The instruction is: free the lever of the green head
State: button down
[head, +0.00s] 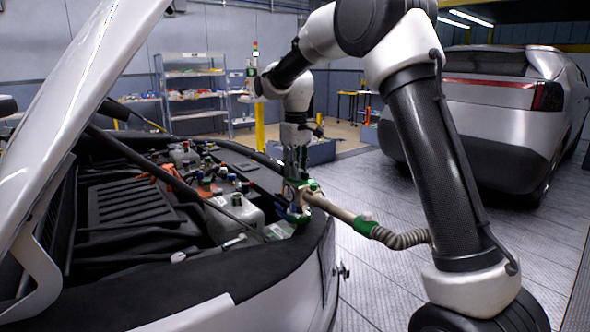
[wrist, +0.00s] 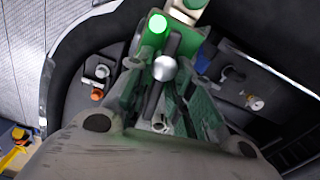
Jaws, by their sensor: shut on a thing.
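The green head (head: 306,188) is at the end of a pale pipe, over the front edge of the open engine bay in the head view. My gripper (head: 296,183) is down at it from above. In the wrist view the head (wrist: 196,50) lies between and beyond the fingers of my gripper (wrist: 165,92), which are shut on it. A dark lever (wrist: 152,95) with a round silver knob (wrist: 163,68) shows between the fingers. A bright green light (wrist: 157,22) glows beside it. Finger contact is partly hidden, and I cannot tell whether the lever is latched.
A ribbed hose (head: 400,239) runs from the head's green collar (head: 364,226) to the right. The raised hood (head: 85,110) stands at left. A white tank (head: 235,216) and several caps fill the engine bay. A silver car (head: 487,110) stands behind; floor between is clear.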

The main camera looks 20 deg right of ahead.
jog(key=shift+d+m, duration=0.1)
jog(key=shift+m, duration=0.7)
jog(key=shift+w, duration=0.1)
jog(key=c, duration=1.4)
grip_release()
notch_tip(320, 180, up, 12)
jog(key=shift+r, duration=0.1)
